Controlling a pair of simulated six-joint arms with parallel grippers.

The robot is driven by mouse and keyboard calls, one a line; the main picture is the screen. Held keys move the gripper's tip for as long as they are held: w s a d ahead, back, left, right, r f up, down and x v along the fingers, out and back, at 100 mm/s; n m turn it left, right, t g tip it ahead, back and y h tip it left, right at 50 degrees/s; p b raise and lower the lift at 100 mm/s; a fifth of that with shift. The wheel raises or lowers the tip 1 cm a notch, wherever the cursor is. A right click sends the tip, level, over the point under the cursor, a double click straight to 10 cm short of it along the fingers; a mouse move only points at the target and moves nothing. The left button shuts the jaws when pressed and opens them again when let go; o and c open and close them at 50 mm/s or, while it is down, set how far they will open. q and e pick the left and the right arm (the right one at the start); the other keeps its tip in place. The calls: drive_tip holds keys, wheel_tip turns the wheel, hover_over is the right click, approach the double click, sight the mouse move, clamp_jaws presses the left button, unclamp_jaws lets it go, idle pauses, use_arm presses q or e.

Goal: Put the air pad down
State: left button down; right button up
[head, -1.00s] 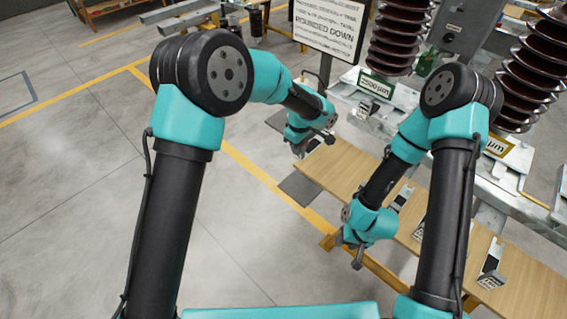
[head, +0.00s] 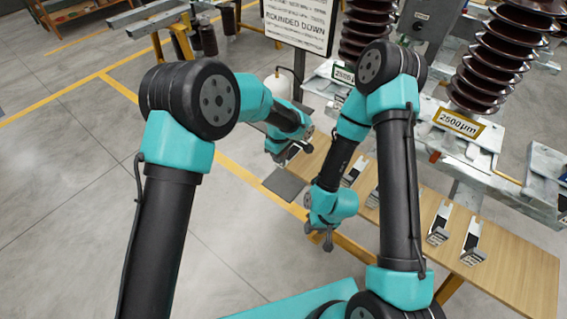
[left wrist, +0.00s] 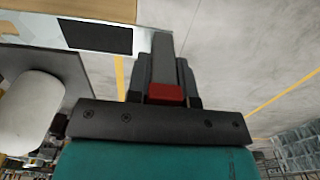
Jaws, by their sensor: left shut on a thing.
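In the head view the pad is too small and hidden to make out. My right gripper (head: 322,236) hangs by the bench's front edge, pointing down. Whether its fingers are apart is unclear, and I see nothing in it.
Several metal brackets (head: 440,222) stand along the bench. A white canister (head: 278,84) stands behind my left arm and shows in the wrist view (left wrist: 30,108). A dark flat plate (head: 284,184) lies left of the bench. Brown ribbed insulators (head: 495,60) rise behind. Floor at left is clear.

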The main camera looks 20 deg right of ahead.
use_arm(q)
drive_tip(key=shift+f, duration=0.55)
drive_tip(key=shift+f, duration=2)
drive_tip(key=shift+f, duration=0.15)
drive_tip(key=c, duration=1)
unclamp_jaws()
wheel_tip(320, 180, up, 12)
drive_tip(key=shift+r, duration=0.15)
drive_tip(key=shift+a, duration=0.1)
